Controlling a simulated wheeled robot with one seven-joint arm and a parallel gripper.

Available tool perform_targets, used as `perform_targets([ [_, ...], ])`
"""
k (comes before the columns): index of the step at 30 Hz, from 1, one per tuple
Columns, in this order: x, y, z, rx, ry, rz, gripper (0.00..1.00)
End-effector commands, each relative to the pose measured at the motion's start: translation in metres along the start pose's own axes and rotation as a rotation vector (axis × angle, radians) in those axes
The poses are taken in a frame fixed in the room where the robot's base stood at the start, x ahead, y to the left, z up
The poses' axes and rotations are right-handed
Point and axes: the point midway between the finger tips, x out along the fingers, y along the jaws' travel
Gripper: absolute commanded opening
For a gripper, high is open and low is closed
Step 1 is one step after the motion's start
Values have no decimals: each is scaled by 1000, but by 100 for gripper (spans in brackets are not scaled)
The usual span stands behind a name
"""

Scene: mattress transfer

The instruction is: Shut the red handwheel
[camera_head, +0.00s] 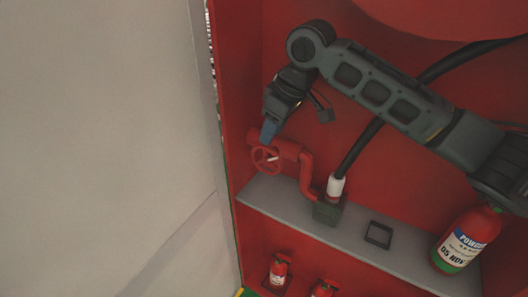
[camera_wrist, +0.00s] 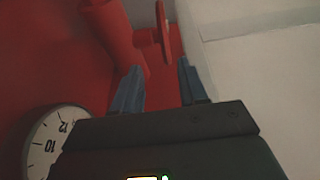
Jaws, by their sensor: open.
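The red handwheel (camera_head: 266,159) is a spoked ring on the end of a red pipe valve (camera_head: 290,150), at the left of the red cabinet in the head view. In the wrist view the handwheel (camera_wrist: 163,32) shows nearly edge-on at the top, beside the red pipe (camera_wrist: 112,35). My gripper (camera_head: 268,132) is just above the handwheel, pointing down. Its two blue fingers (camera_wrist: 158,82) are apart and nothing is between them. The handwheel's rim lies ahead of the fingertips in the wrist view. I cannot tell whether a finger touches it.
A grey shelf (camera_head: 345,236) bears a black frame (camera_head: 378,235) and a fire extinguisher (camera_head: 465,240) at right. A black hose (camera_head: 360,148) ends in a white fitting (camera_head: 335,186). A pale panel (camera_head: 100,130) stands at left. A round dial (camera_wrist: 48,135) is at lower left.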

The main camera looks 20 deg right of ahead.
Motion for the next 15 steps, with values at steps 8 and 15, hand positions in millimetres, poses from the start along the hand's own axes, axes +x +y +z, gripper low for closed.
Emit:
perform_targets([
  [8,6,-9,11,5,45,-25,43],
  [15,44,-9,11,5,44,-23,43],
])
